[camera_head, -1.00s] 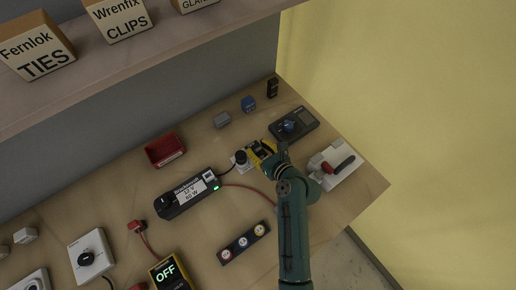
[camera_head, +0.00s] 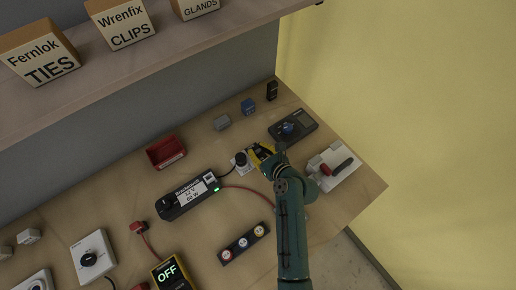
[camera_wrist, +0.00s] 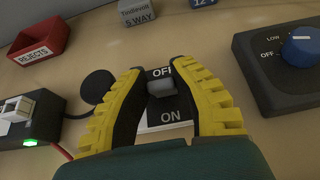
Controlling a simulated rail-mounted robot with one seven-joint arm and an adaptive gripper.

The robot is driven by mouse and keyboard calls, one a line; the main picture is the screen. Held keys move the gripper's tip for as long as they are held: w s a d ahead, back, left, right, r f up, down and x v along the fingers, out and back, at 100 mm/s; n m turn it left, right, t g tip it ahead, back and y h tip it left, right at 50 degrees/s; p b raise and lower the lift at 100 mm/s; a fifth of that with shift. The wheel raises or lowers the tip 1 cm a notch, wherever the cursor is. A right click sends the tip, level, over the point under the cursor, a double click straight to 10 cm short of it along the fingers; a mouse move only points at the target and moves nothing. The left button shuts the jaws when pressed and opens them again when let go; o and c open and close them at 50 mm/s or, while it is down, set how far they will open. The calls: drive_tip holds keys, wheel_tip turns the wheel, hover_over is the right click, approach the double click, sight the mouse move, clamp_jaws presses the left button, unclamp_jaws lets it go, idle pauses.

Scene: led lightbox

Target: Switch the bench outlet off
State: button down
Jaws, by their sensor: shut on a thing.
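The bench outlet (camera_head: 239,166) is a pale plate with a round black plug (camera_head: 240,159) in it, and is partly hidden by my gripper (camera_head: 261,152). In the wrist view, its switch (camera_wrist: 162,87) is a grey lever on a dark panel, with OFF printed above and ON below. The lever sits close to the OFF lettering. My gripper's yellow ribbed fingers (camera_wrist: 160,76) are closed in around the lever, one on each side. The black plug (camera_wrist: 97,86) is just left of the left finger.
A power supply (camera_head: 187,194) with a green light (camera_wrist: 30,142) stands left of the outlet. A dark dial box (camera_head: 293,127) is to its right. A red REJECTS bin (camera_head: 165,151) and grey box (camera_head: 222,122) lie behind. A lever switch (camera_head: 333,167) is at the right.

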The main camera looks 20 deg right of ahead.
drive_tip(key=g+p, duration=0.1)
drive_tip(key=p, duration=0.1)
drive_tip(key=r+p, duration=0.1)
drive_tip(key=p, duration=0.2)
drive_tip(key=shift+w+a+r+g, duration=0.1)
drive_tip(key=shift+w+a+g, duration=0.05)
drive_tip(key=shift+w+g, duration=0.2)
drive_tip(key=shift+w+g+p, duration=0.1)
drive_tip(key=shift+g+p, duration=0.35)
drive_tip(key=shift+p, duration=0.55)
drive_tip(key=shift+w+f+g+h+p, duration=0.25)
drive_tip(key=shift+w+g+h+p, duration=0.05)
drive_tip(key=shift+g+p, duration=0.55)
drive_tip(key=shift+w+a+f+g+h, duration=0.15)
drive_tip(key=shift+f+g, duration=0.1)
drive_tip(key=shift+g, duration=0.3)
drive_tip(key=shift+w+d+f+g+h, duration=0.1)
drive_tip(key=shift+w+f+g+h, duration=0.1)
drive_tip(key=shift+g, duration=0.3)
drive_tip(key=shift+w+a+f+g+b, duration=0.1)
drive_tip(key=shift+w+f+g+b, duration=0.1)
drive_tip(key=shift+g+b, duration=0.9)
drive_tip(key=c, duration=1.1)
unclamp_jaws()
drive_tip(key=shift+r, duration=0.1)
